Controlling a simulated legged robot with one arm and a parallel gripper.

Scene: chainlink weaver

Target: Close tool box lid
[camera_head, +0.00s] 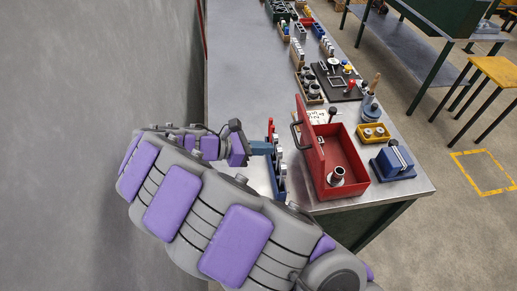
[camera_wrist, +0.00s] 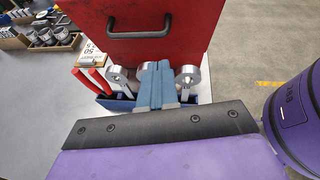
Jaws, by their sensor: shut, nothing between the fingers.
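The red tool box (camera_head: 350,150) stands open near the right edge of the bench, with a metal cylindrical part inside. Its red lid (camera_head: 314,158) stands raised along the box's left side, with a dark handle (camera_head: 301,135) on its outer face. My gripper (camera_head: 275,148) is left of the lid, over a blue holder of wrenches. Its blue fingers (camera_wrist: 156,68) are shut and empty, pointing at the lid's lower part. Contact with the lid cannot be told.
The blue holder (camera_head: 279,183) with silver wrenches and red-handled pliers (camera_wrist: 93,80) sits below my gripper. A yellow bin (camera_head: 374,138) and a blue block-like device (camera_head: 393,163) stand right of the box. Several parts bins line the bench behind. The bench's left side is clear.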

